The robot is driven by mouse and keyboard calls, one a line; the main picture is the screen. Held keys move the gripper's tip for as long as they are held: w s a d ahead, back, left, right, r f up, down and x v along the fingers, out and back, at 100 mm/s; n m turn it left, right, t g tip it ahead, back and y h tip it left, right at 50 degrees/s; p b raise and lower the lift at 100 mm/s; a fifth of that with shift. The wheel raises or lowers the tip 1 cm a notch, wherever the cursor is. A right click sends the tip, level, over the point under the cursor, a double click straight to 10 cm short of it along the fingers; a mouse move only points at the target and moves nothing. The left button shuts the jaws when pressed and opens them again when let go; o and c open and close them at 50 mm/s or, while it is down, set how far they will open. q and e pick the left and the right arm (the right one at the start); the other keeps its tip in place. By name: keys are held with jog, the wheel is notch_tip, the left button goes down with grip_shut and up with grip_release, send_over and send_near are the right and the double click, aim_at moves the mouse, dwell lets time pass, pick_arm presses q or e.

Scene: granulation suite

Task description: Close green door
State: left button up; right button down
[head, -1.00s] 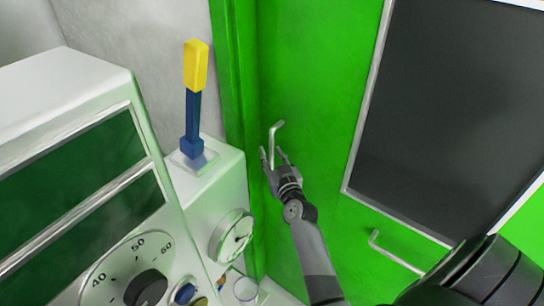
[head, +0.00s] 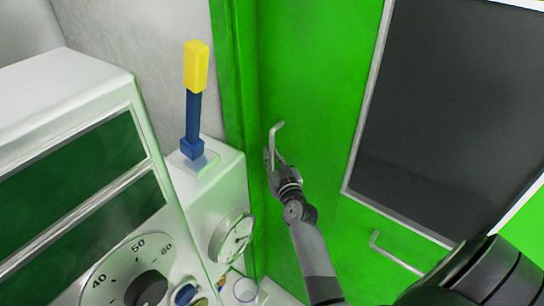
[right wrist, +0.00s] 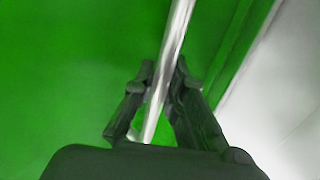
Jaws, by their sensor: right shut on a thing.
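The green door (head: 315,90) fills the middle of the head view, with a dark grey panel (head: 465,110) framed in it. A metal bar handle (head: 276,135) stands out near the door's left edge. My right gripper (head: 272,160) is shut on the lower part of this handle. In the right wrist view the handle (right wrist: 172,50) runs between the two fingers of the gripper (right wrist: 163,75), with green door surface behind it. A second metal handle (head: 397,254) shows lower right, partly behind a dark part of my arm. My left gripper is out of view.
A white machine (head: 70,85) with a dial and dark windows stands at the left. Beside it, a white box bears a yellow and blue lever (head: 194,100) and a round gauge (head: 232,238), close to the door's left edge. A grey wall (head: 150,50) is behind.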

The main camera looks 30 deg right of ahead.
jog(key=s+a+n+y, duration=0.1)
jog(key=s+a+y, duration=0.1)
jog(key=a, duration=0.4)
jog(key=shift+s+a+f+p, duration=0.35)
jog(key=shift+s+a+p, duration=0.1)
jog(key=shift+s, duration=0.35)
jog(key=c, duration=2.1)
grip_release()
jog(key=o, duration=0.5)
jog(key=shift+a+r, duration=0.15)
jog(key=shift+a, duration=0.15)
jog(key=shift+d+r, duration=0.1)
jog(key=shift+r, duration=0.05)
jog(key=shift+s, duration=0.1)
